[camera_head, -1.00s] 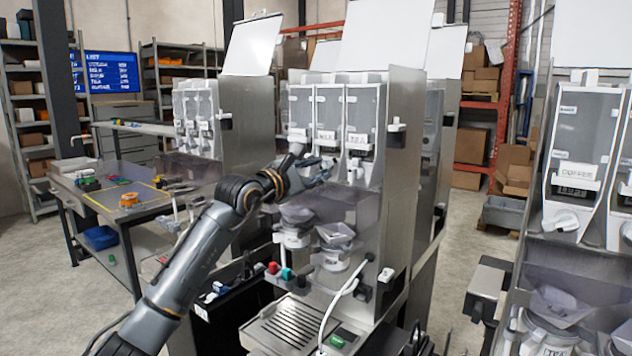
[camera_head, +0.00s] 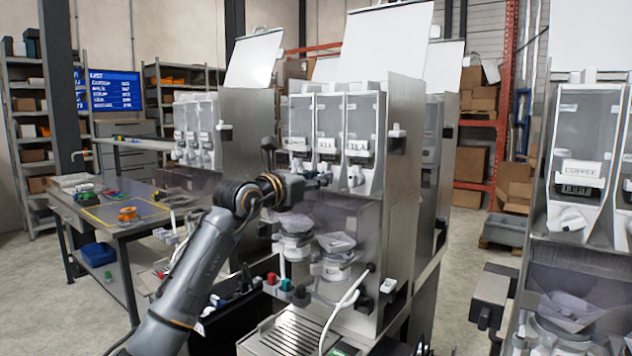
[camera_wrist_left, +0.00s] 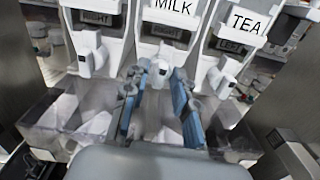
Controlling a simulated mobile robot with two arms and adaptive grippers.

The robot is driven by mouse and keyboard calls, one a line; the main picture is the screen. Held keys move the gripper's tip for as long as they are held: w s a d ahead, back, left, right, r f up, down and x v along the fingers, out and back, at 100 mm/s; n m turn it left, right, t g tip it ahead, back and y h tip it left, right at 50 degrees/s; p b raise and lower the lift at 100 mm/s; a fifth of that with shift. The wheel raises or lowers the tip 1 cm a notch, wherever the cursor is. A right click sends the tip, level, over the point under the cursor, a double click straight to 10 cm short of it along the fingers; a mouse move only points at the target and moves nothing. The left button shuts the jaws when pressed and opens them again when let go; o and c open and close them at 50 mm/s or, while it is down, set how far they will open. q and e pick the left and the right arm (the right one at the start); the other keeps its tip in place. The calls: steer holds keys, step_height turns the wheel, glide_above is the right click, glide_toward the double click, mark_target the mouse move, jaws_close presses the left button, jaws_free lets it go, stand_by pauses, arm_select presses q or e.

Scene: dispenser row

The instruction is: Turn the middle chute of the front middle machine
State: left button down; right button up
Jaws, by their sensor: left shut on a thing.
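The front middle machine (camera_head: 405,200) is a steel dispenser with three clear canisters side by side, each with a white chute at its foot. The middle chute (camera_wrist_left: 161,60) sits under the MILK label (camera_wrist_left: 174,12) in the left wrist view. My left gripper (camera_wrist_left: 160,72) has its two blue-padded fingers on either side of this chute and is shut on it. In the head view my left gripper (camera_head: 322,181) is at the machine's front and hides the middle chute. The right chute (camera_head: 355,177) under the TEA label is free. My right gripper is not in view.
The left chute (camera_wrist_left: 92,54) and the right chute (camera_wrist_left: 222,77) flank the fingers closely. Clear funnels and cups (camera_head: 336,250) hang below. Another machine (camera_head: 580,150) stands close on the right. A workbench (camera_head: 105,208) is at the left.

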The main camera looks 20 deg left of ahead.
arm_select(q)
steer(key=shift+f+n, duration=0.1)
steer(key=shift+n, duration=0.5)
steer(key=c, duration=1.4)
jaws_free()
steer(key=v, duration=1.2)
steer(key=shift+w, duration=0.1)
